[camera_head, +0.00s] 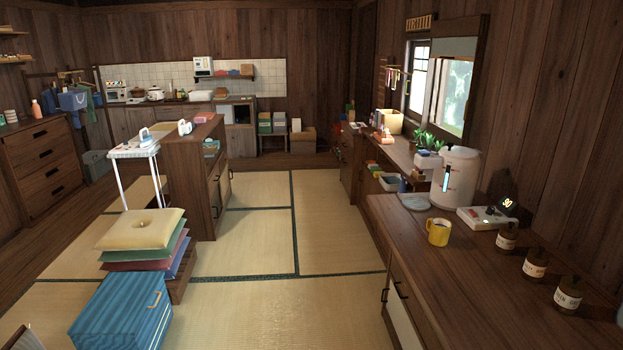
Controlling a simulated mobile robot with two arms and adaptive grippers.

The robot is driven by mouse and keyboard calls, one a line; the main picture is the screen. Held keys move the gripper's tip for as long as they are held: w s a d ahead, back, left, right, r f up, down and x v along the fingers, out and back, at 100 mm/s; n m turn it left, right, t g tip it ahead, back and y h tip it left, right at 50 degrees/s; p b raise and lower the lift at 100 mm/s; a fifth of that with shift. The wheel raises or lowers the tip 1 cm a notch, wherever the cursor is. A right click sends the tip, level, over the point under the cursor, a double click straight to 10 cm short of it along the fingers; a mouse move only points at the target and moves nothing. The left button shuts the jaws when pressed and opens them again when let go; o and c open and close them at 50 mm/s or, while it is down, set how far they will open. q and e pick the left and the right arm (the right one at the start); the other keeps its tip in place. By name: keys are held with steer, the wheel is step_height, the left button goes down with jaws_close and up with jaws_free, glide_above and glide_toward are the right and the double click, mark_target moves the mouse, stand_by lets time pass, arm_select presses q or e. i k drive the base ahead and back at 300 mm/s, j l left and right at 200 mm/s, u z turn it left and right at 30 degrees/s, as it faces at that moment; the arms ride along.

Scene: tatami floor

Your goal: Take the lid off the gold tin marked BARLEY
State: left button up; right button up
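Three small tins with dark brownish-gold lids and cream labels stand in a row on the wooden counter at the right. The far tin (507,237) is closest to the yellow mug, the middle tin (535,264) is beside it, and the near tin (568,294) is closest to me. All three look upright and lidded. The label print is too small to read surely, so I cannot tell which one is marked BARLEY. Neither of my grippers is in view.
On the counter (440,275), a yellow mug (438,233) with dark liquid stands left of the tins. A white water dispenser (457,178) and a white device (486,217) stand behind. The front of the counter is clear. A blue chest (115,315) and cushions (141,229) stand at left.

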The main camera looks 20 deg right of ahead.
mark_target(539, 254)
steer(key=i+z, duration=0.6)
steer(key=z, duration=0.25)
steer(key=i+j+z, duration=0.15)
steer(key=z, duration=0.25)
steer(key=i+j+z, duration=0.3)
steer(key=z, duration=0.15)
steer(key=i+j+z, duration=0.25)
steer(key=z, duration=0.15)
steer(key=i+j+z, duration=0.2)
steer(key=j+z, duration=0.65)
steer(key=j, duration=0.2)
steer(key=i+j+z, duration=0.1)
steer(key=j+z, duration=0.35)
steer(key=j, duration=0.15)
